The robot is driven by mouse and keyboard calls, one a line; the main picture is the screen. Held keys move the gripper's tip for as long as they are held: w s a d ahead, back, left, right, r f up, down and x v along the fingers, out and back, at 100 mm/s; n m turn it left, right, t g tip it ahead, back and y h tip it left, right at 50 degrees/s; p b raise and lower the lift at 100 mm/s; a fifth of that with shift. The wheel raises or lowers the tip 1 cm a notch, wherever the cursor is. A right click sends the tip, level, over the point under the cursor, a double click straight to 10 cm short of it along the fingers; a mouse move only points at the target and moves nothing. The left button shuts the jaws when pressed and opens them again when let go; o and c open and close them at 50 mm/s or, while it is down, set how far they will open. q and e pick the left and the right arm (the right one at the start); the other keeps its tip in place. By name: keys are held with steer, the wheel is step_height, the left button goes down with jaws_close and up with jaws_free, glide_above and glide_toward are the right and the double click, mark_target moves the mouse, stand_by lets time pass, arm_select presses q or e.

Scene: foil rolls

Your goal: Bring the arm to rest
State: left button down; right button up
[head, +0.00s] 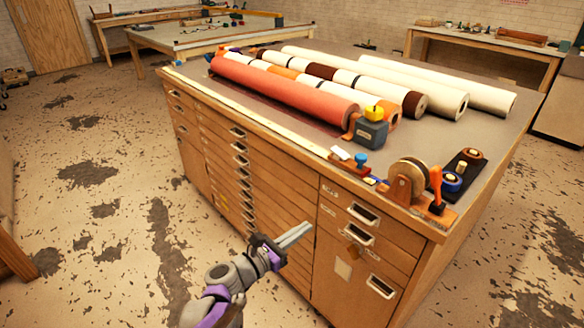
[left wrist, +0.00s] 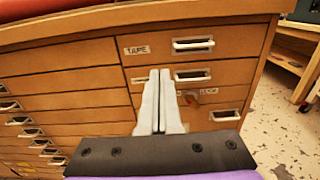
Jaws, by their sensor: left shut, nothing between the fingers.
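My left gripper (head: 296,235) is in front of the wooden drawer cabinet (head: 330,273), below the level of its top. Its two pale fingers are together with nothing between them. In the left wrist view the shut fingers (left wrist: 159,78) point at the cabinet's drawers, near the drawer labelled TAPE (left wrist: 169,48). I cannot tell whether the fingertips touch the drawer fronts. My right gripper is not in view.
On the cabinet top lie a red roll (head: 283,88), several white and banded rolls, a grey block with a yellow top (head: 371,133) and a tape dispenser (head: 405,183). Drawer handles (head: 364,214) stick out from the front. The floor (head: 90,240) to the left is open.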

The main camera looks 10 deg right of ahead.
arm_select(q)
steer(key=s+a+f+m+g+y, duration=0.2)
steer(key=s+a+f+m+y, duration=0.25)
steer(key=s+a+m, duration=0.45)
steer(key=s+a+f+m+g+y, duration=0.2)
steer(key=s+a+f+m+y, duration=0.25)
steer(key=s+a+m, duration=0.5)
steer(key=s+a+f+m+g+y, duration=0.2)
steer(key=s+a+f+m+y, duration=0.35)
steer(key=s, duration=0.65)
step_height(320, 180, up, 23)
steer(key=w+a+m+p, duration=0.1)
steer(key=a+p, duration=0.1)
steer(key=p, duration=1.7)
steer(key=shift+r+t, duration=0.15)
steer(key=shift+t, duration=0.25)
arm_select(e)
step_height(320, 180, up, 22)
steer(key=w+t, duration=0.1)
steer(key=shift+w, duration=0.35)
